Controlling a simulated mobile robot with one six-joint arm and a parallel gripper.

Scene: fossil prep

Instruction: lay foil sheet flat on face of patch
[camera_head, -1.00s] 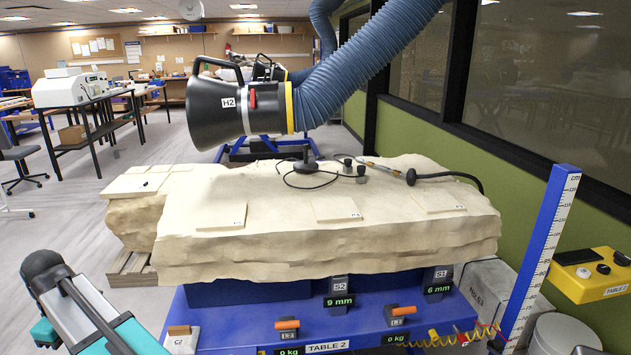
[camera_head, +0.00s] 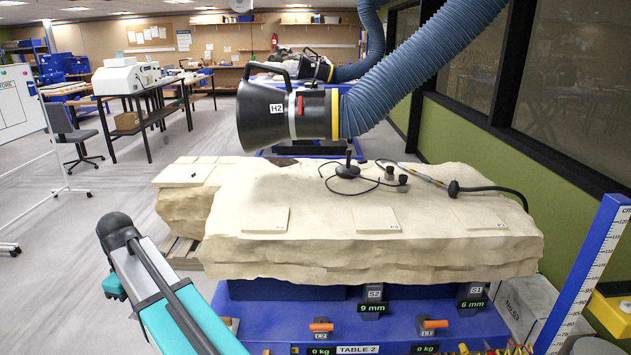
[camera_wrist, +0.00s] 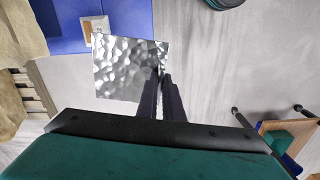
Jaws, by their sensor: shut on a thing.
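The foil sheet (camera_wrist: 122,68) is a crinkled, shiny silver square in the wrist view. My gripper (camera_wrist: 163,82) is shut on its right edge, and the sheet extends left from the dark fingers. It hangs over the floor beside the blue table base, apart from the pale block. In the head view the gripper and foil are out of sight; only my arm shows at lower left. Square pale patches lie on the block's top: a front left one (camera_head: 265,220), a middle one (camera_head: 375,220) and a right one (camera_head: 478,217). Their labels are too small to read surely.
The big cream block (camera_head: 380,255) rests on the blue table (camera_head: 260,325). A black extraction hood (camera_head: 285,112) with a blue hose hangs above it. A black-based tool and cables (camera_head: 348,171) lie on its top. Open floor is at left.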

